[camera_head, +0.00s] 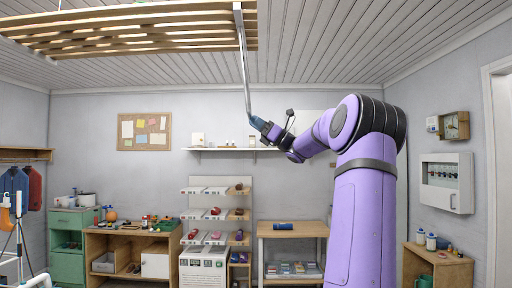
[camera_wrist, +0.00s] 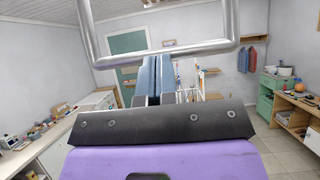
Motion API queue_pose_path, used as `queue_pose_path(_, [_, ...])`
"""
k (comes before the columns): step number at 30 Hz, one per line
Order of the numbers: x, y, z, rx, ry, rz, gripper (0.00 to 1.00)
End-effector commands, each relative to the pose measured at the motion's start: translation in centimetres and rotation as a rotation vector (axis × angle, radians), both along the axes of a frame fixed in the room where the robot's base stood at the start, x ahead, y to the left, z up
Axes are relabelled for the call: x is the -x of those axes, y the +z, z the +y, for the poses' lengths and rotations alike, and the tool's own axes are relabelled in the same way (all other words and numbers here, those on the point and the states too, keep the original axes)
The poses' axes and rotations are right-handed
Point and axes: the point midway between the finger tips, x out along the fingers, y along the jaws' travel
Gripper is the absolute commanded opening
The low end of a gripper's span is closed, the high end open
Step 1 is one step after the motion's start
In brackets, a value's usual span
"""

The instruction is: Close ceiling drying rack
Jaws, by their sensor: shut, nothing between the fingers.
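The ceiling drying rack (camera_head: 140,28) is a set of pale wooden slats under the ceiling at the upper left of the head view. A thin metal bar (camera_head: 244,62) hangs down from its right end. My gripper (camera_head: 253,119) has blue fingers and is at the lower end of the hanging bar. In the wrist view the gripper (camera_wrist: 163,62) is shut and empty, its fingertips just below the rail. I cannot tell whether they touch it.
A wall shelf (camera_head: 232,149) is behind my gripper. Below are a display stand (camera_head: 205,255), a wooden workbench (camera_head: 293,229) and a cabinet (camera_head: 130,236). A white wall box (camera_head: 447,183) is at the right. The air left of the hanging bar is clear.

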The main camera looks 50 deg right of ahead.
Motion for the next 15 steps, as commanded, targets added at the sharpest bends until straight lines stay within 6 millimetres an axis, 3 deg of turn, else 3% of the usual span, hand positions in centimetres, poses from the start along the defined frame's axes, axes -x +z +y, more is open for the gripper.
queue_pose_path(1, [-0.2,1.6,0.4,0.009,0.004,-0.005,0.00])
queue_pose_path(6, [-0.2,5.8,0.4,0.007,0.005,-0.005,0.00])
queue_pose_path(15, [-0.1,10.6,0.3,0.004,0.005,-0.003,0.00])
